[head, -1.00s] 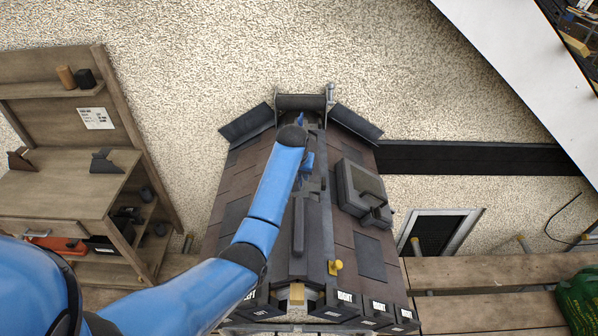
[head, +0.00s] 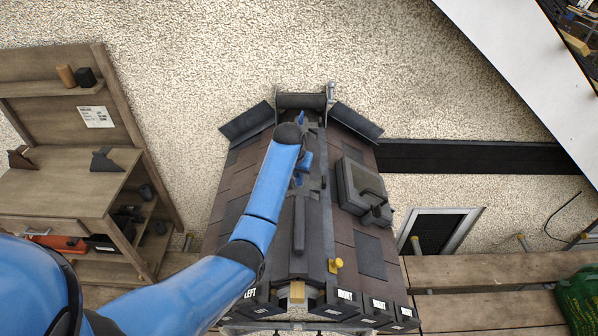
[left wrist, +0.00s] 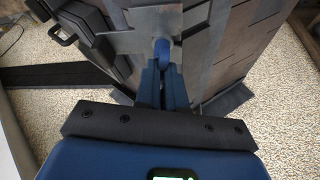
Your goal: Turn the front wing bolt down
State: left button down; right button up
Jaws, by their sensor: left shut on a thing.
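My left gripper (head: 304,162) is over the upper part of the roof ridge, partly hidden by my own blue arm. In the left wrist view its dark blue fingers (left wrist: 163,82) are close together, shut on a small brighter blue piece, which appears to be the front wing bolt (left wrist: 162,50). The piece stands at a grey metal plate (left wrist: 150,20) on the ridge. How far the bolt is screwed in cannot be told. My right gripper is not in view.
A dark skylight box (head: 362,190) sits on the right slope. A yellow knob (head: 335,265) is lower on the roof. Tiles marked LEFT and RIGHT (head: 345,297) line the front edge. A wooden workbench (head: 60,195) stands at left, and scaffold planks (head: 480,305) lie at right.

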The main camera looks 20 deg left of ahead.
pick_arm(q)
jog(key=shift+f+m, duration=0.15)
jog(key=shift+m, duration=0.35)
jog(key=c, duration=1.2)
grip_release()
jog(key=shift+b+v, duration=1.7)
jog(key=shift+v, duration=3.7)
jog(key=shift+w+a, duration=0.1)
jog(key=shift+a, duration=0.1)
